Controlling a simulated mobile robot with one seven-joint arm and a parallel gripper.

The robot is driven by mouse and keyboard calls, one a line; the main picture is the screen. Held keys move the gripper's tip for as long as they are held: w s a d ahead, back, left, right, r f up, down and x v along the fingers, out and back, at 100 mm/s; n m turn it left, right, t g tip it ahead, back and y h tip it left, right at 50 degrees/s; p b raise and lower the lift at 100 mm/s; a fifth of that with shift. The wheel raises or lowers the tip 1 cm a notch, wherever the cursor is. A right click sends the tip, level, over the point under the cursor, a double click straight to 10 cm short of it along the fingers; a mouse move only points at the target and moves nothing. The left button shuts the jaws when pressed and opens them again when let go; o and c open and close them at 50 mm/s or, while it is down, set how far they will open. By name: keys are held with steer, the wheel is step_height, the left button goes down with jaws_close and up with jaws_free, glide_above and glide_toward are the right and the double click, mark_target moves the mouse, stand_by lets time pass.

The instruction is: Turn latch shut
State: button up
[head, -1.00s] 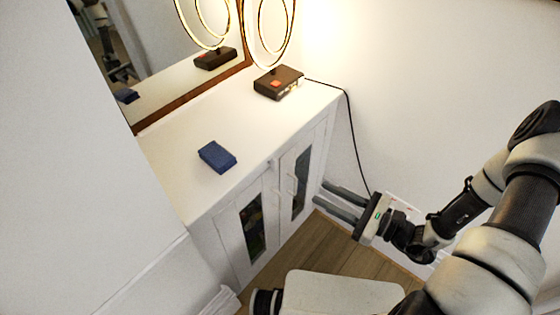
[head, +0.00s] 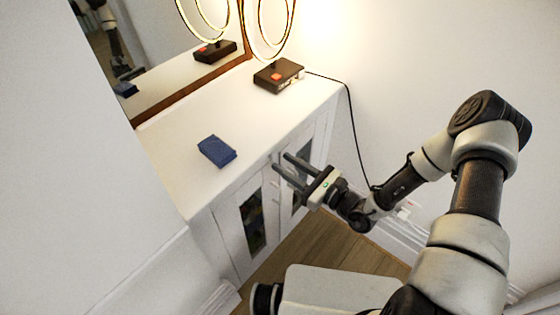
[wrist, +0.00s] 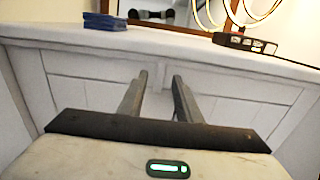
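The white cabinet (head: 190,190) has two doors with dark glass panes. A small pale part that looks like the latch (head: 274,157) sits at the top of the cabinet front, near where the doors meet. Contact with the latch cannot be told.
A blue box-like object (head: 217,151) lies on the cabinet top. A lit ring lamp with a dark base (head: 278,76) stands at the right end, and its black cable (head: 352,130) hangs beside the cabinet. A mirror stands behind. Wooden floor (head: 318,245) is clear in front.

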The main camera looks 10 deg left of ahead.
mark_target(273, 157)
steer(key=shift+x, duration=1.4)
jaws_close()
